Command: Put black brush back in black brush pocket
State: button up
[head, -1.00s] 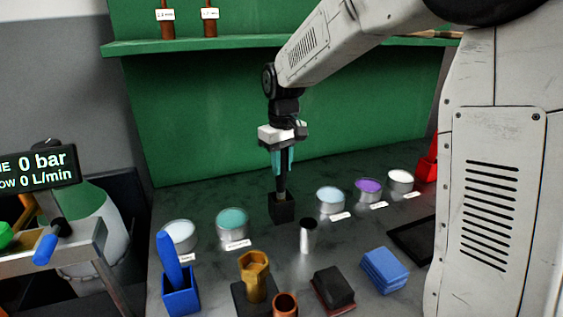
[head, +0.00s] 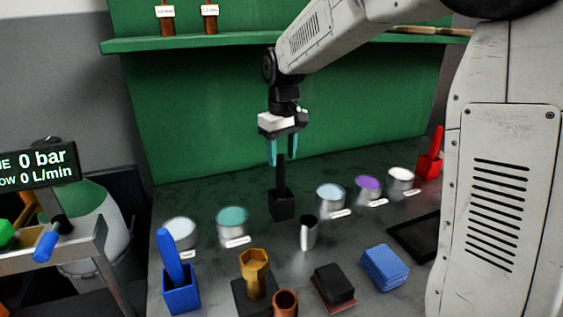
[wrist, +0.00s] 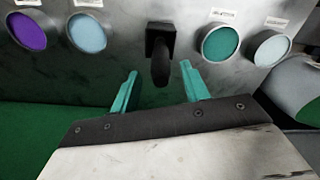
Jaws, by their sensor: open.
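The black brush (head: 281,172) stands upright in the black brush pocket (head: 283,206), a small black block on the dark table. In the wrist view the brush handle (wrist: 160,70) points toward the camera from the pocket (wrist: 158,32). My gripper (head: 286,163) is open with teal fingers just above and around the top of the handle. In the wrist view its fingertips (wrist: 159,84) are spread on either side of the handle, with gaps visible. The brush's lower end is hidden in the pocket.
A teal cup (head: 232,222) and a light blue cup (head: 331,197) flank the pocket. A metal cylinder (head: 308,233) stands in front. A blue brush in its blue pocket (head: 181,297) is front left, a red one (head: 430,166) far right. A green wall (head: 200,120) rises behind.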

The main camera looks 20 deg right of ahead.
notch_tip(320, 180, up, 10)
jog(key=s+d, duration=0.1)
jog(key=s, duration=0.7)
jog(key=s+d+f+m, duration=0.1)
jog(key=s+f, duration=0.3)
jog(key=s, duration=0.8)
jog(key=s+f+m+t, duration=0.1)
jog(key=s+f, duration=0.3)
jog(key=s, duration=0.8)
jog(key=shift+s+d+f+m, duration=0.3)
jog(key=shift+d+m, duration=0.1)
jog(key=shift+m, duration=0.4)
